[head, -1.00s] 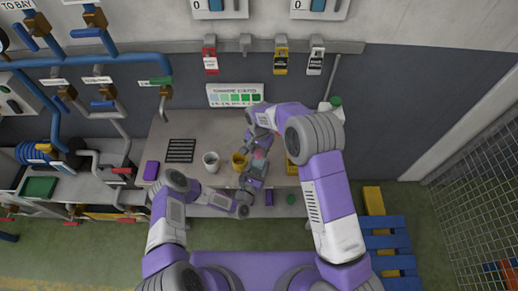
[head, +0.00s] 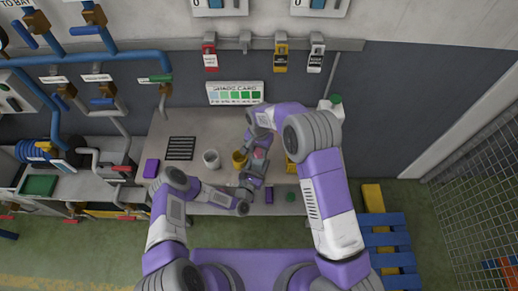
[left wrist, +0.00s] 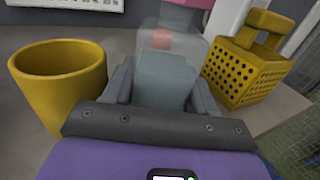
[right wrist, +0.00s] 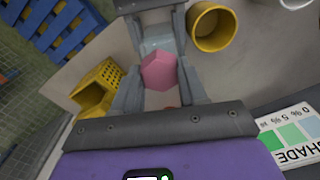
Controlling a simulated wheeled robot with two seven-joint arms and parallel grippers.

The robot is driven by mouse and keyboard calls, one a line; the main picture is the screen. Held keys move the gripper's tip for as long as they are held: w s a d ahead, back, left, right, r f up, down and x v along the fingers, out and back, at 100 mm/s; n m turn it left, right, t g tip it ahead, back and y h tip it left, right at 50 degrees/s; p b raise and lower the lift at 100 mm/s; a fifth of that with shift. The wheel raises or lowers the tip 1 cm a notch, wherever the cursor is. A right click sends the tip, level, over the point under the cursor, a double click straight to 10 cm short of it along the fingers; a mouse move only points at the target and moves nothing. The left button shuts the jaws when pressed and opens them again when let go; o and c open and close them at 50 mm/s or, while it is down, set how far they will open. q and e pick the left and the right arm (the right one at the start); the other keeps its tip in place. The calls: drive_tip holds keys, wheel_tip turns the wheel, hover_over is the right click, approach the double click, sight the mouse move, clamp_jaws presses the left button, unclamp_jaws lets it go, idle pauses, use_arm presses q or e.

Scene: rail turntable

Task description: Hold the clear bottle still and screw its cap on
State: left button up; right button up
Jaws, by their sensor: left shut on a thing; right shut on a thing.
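The clear bottle (left wrist: 178,48) stands between the fingers of my left gripper (left wrist: 165,85), which is shut on its lower part. Something orange shows through its wall. The pink cap (right wrist: 159,71) is between the fingers of my right gripper (right wrist: 155,92), which is shut on it. In the left wrist view the cap (left wrist: 192,3) shows at the top edge, above the bottle. I cannot tell how far it is seated on the neck. In the head view the two grippers meet over the workbench, my right one (head: 262,149) beyond my left one (head: 252,182), and the bottle is mostly hidden.
A yellow cup (left wrist: 58,80) stands close beside my left gripper. A yellow perforated block with a handle (left wrist: 245,70) is on the other side. A white cup (head: 211,159), a black grille (head: 180,148) and a purple block (head: 151,168) lie farther left on the bench (head: 205,125).

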drive_tip(key=shift+f, duration=0.55)
drive_tip(key=o, duration=0.5)
drive_tip(key=c, duration=0.6)
drive_tip(key=shift+o, duration=0.2)
drive_tip(key=m, duration=0.6)
drive_tip(key=m, duration=0.5)
drive_tip(key=shift+a+m, duration=0.1)
drive_tip(key=shift+m, duration=0.3)
